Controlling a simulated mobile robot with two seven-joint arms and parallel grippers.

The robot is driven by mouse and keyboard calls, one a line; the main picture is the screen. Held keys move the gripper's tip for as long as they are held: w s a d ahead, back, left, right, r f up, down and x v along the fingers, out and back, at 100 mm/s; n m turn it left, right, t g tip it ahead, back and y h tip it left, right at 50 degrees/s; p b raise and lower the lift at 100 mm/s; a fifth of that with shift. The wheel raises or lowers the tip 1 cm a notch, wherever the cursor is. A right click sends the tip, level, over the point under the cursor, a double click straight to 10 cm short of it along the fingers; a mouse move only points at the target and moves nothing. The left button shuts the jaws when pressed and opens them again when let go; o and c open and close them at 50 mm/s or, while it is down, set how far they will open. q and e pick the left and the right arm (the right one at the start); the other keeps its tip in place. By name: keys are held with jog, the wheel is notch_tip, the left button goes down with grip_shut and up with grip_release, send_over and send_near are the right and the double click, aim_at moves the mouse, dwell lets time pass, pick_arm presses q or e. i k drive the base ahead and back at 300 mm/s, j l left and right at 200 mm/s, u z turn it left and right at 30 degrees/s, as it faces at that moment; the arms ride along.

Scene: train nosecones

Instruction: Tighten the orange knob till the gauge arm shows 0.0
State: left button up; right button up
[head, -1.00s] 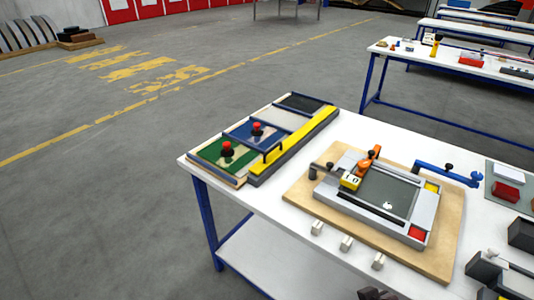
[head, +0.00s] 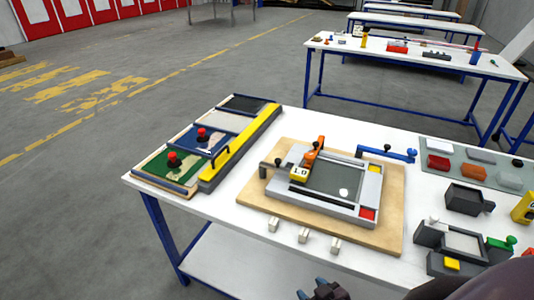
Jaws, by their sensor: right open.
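The fixture (head: 368,190) lies on a wooden board (head: 255,192) on the white table, with a grey plate in its frame. An orange piece (head: 314,152), where the orange knob seems to be, stands at its back left edge; its exact shape is too small to tell. Just in front of it is a yellow gauge block (head: 299,174) that appears to read 1.0. My right gripper (head: 313,288) shows at the bottom edge, open, well in front of the fixture and touching nothing visible. My left gripper is out of view.
A rack with green and blue panels, red knobs and a yellow bar (head: 240,148) stands at the left. A blue lever (head: 392,153) is behind the board. Small light blocks (head: 304,235) lie before it. Grey blocks and a dark bin (head: 468,199) crowd the right.

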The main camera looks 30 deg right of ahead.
aim_at(309, 157)
jog(key=z, duration=1.25)
